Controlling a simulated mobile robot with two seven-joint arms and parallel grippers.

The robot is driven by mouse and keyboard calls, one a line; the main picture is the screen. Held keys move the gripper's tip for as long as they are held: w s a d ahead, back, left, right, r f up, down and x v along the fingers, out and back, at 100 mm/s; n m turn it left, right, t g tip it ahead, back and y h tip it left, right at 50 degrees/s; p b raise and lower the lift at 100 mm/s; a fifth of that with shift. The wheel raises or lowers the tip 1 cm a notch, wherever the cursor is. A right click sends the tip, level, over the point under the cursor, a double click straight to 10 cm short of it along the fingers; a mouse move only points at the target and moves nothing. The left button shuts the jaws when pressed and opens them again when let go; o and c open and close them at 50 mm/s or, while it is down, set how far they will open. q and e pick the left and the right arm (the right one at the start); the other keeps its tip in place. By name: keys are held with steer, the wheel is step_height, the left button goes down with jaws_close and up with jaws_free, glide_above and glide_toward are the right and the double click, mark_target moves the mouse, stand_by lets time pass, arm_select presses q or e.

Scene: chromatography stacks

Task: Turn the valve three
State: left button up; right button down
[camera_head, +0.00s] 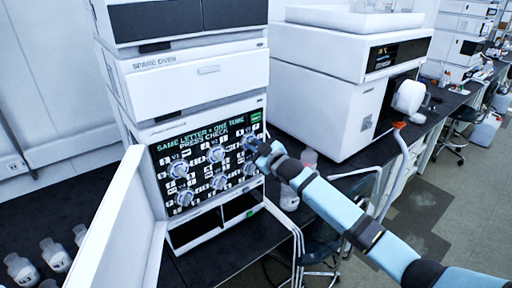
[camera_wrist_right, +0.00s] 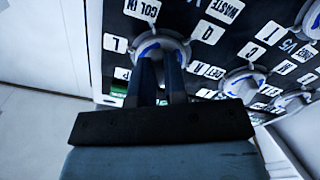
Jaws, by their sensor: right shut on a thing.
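A black valve panel (camera_head: 205,165) on the white instrument stack carries several round grey-and-blue knobs in two rows. The upper right knob (camera_head: 248,141), in the place of valve three, is partly hidden by my right gripper (camera_head: 262,150). In the right wrist view, the two dark fingers of my right gripper (camera_wrist_right: 160,65) are shut on this knob (camera_wrist_right: 150,46), with labels such as "COL IN", "L" and "Q" around it. The fingers cover part of its face. My left gripper is out of view.
Other knobs, such as the upper left one (camera_head: 179,169) and the upper middle one (camera_head: 215,154), sit close by. A white panel (camera_head: 120,225) stands at the left.

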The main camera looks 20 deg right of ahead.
steer(key=c, duration=1.2)
jaws_free()
steer(key=shift+o, duration=0.2)
steer(key=b+v, duration=0.2)
steer(key=v, duration=1.1)
steer(key=shift+s, duration=0.4)
steer(key=shift+d, duration=0.1)
